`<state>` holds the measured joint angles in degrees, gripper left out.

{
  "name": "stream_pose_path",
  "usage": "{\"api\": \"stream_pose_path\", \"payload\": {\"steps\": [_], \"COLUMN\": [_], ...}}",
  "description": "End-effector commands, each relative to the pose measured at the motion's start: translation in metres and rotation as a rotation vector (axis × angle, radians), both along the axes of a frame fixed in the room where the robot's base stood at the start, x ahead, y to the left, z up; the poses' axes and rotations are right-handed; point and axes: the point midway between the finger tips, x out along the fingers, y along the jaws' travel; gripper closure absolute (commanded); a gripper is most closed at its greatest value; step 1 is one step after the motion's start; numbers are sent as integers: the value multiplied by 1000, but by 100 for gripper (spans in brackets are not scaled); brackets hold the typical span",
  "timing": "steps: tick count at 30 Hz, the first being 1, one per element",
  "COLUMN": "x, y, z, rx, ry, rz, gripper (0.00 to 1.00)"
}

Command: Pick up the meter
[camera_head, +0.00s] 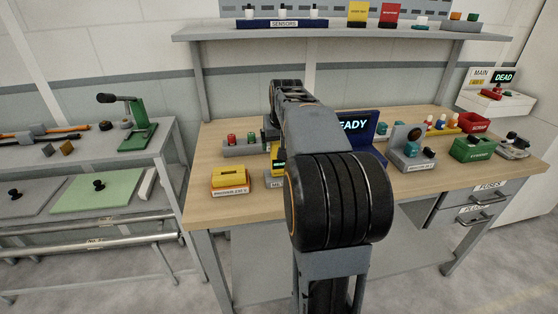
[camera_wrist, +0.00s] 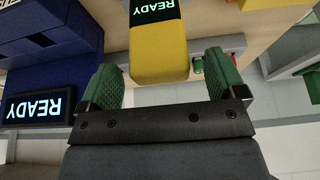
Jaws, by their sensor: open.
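The meter (camera_wrist: 158,50) is a yellow block with a dark screen reading READY, upside down in the wrist view. In the head view only a yellow part of the meter (camera_head: 277,155) shows at the left of my arm, above a grey holder with a partly hidden label. My gripper (camera_wrist: 162,72) is open, with green ribbed pads on either side of the meter's near end. A gap shows between the meter and each pad. In the head view my gripper is hidden behind my arm.
A blue unit with a READY screen (camera_wrist: 38,107) stands close beside my gripper; it also shows in the head view (camera_head: 357,127). A yellow box (camera_head: 230,180) sits at the bench's front left. Several red, green and grey items stand at the right.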

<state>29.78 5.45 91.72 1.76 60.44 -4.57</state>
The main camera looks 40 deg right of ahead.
Motion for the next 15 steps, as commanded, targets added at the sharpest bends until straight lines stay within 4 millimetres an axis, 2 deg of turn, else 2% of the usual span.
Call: {"api": "stream_pose_path", "payload": {"steps": [6,15], "x": [7,8], "y": [-3,-4], "z": [-21,-23], "rx": [0,0], "ry": [1,-1], "rz": [0,0], "gripper": [11,11]}}
